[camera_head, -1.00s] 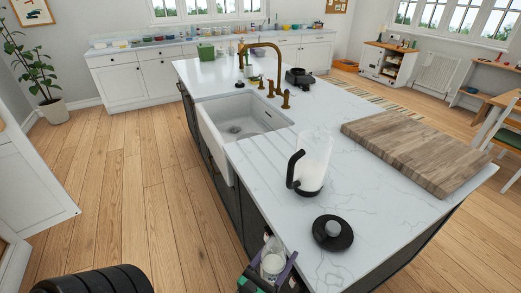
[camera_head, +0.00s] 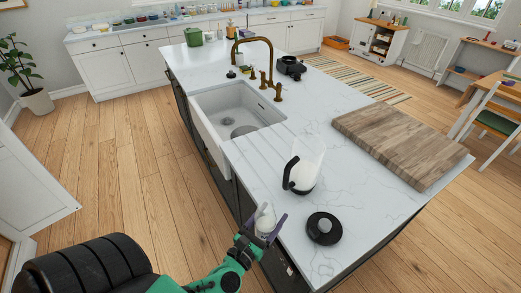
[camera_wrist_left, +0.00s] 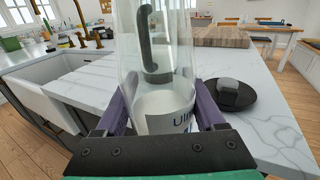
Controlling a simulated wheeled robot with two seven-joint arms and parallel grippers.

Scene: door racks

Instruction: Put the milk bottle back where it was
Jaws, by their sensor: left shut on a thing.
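The milk bottle (camera_head: 265,217) is clear with white in its lower part. In the left wrist view the bottle (camera_wrist_left: 166,105) stands upright between the purple fingers, with part of a printed label showing. My left gripper (camera_head: 267,232) is shut on it, at the counter's left edge in the head view. Whether the bottle's base touches anything is hidden. My right gripper is not in view.
A clear jug with a black handle (camera_head: 291,180) stands on the white counter (camera_head: 375,205) beyond the bottle. A round black base (camera_head: 324,228) lies to its right. A wooden board (camera_head: 402,145) and a sink (camera_head: 238,112) are further back. Counter between them is clear.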

